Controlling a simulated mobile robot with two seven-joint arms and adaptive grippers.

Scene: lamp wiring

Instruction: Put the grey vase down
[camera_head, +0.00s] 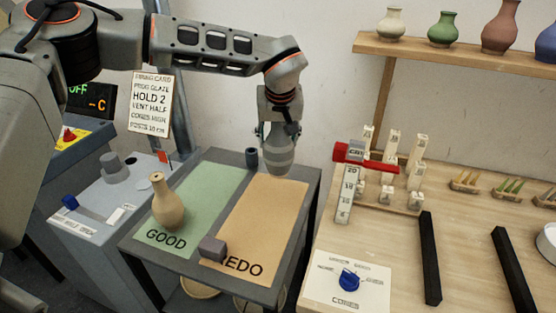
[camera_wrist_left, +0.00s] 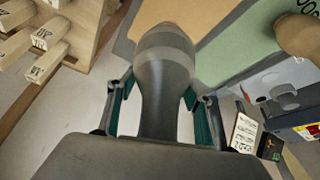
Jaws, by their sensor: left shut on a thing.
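The grey vase (camera_head: 280,158) is in my left gripper (camera_head: 278,132), over the back end of the tan REDO mat (camera_head: 262,215). The fingers are shut on its neck, and it hangs roughly upright. In the left wrist view the vase (camera_wrist_left: 165,68) is between the green-padded fingers (camera_wrist_left: 154,105), its wide end against the tan mat. I cannot tell whether its base touches the mat. The green GOOD mat (camera_head: 195,205) lies to the left, with a tan vase (camera_head: 167,203) standing on it. My right gripper is not in view.
A small dark cup (camera_head: 251,158) stands at the table's back edge, just left of the grey vase. A grey block (camera_head: 212,248) sits at the REDO mat's front left corner. The mat's middle is clear. A wooden bench (camera_head: 390,245) with cone posts is to the right.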

